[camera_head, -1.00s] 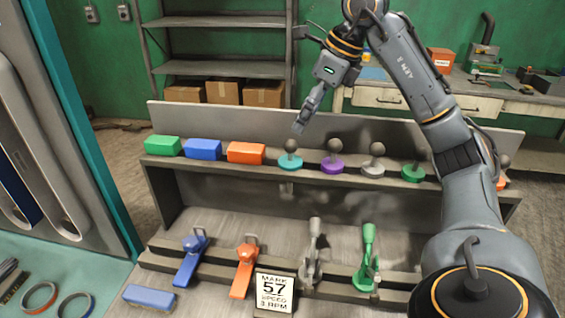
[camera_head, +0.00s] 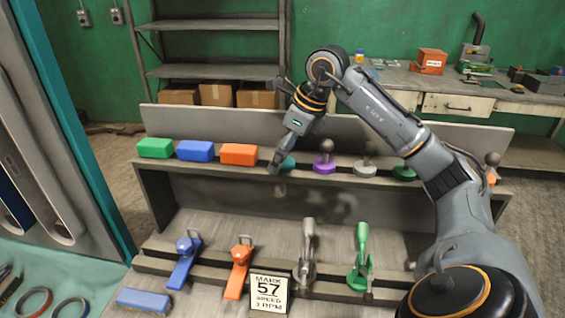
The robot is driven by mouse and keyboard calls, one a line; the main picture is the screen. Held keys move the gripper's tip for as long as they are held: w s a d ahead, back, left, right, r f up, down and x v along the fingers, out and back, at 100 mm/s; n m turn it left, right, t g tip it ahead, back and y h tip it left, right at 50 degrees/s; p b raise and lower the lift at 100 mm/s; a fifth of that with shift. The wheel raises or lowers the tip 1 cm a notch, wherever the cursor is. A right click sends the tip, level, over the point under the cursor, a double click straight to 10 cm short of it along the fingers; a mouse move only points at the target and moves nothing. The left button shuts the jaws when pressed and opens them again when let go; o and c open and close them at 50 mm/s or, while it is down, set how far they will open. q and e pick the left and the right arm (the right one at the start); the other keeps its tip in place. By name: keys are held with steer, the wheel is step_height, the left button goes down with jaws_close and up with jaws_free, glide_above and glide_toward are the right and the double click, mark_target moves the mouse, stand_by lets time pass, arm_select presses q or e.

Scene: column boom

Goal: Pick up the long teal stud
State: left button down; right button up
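The teal stud (camera_head: 288,164) stands on the upper shelf, right of the orange block. Its round teal base shows in part. Its upper part is hidden behind my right gripper (camera_head: 275,168). That gripper points down and to the left, with its fingertips at the left side of the stud's base in the picture. I cannot tell whether the fingers touch the stud or whether they are open or shut. My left gripper is not in view.
Purple (camera_head: 325,163), grey (camera_head: 365,167) and green (camera_head: 403,172) studs stand to the right on the same shelf. Green, blue and orange (camera_head: 239,154) blocks sit to the left. Several clamp-like tools and a sign (camera_head: 269,293) occupy the lower level.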

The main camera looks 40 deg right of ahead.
steer(key=shift+s, duration=0.1)
steer(key=c, duration=1.3)
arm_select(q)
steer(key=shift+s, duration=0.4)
arm_select(e)
steer(key=shift+r, duration=0.1)
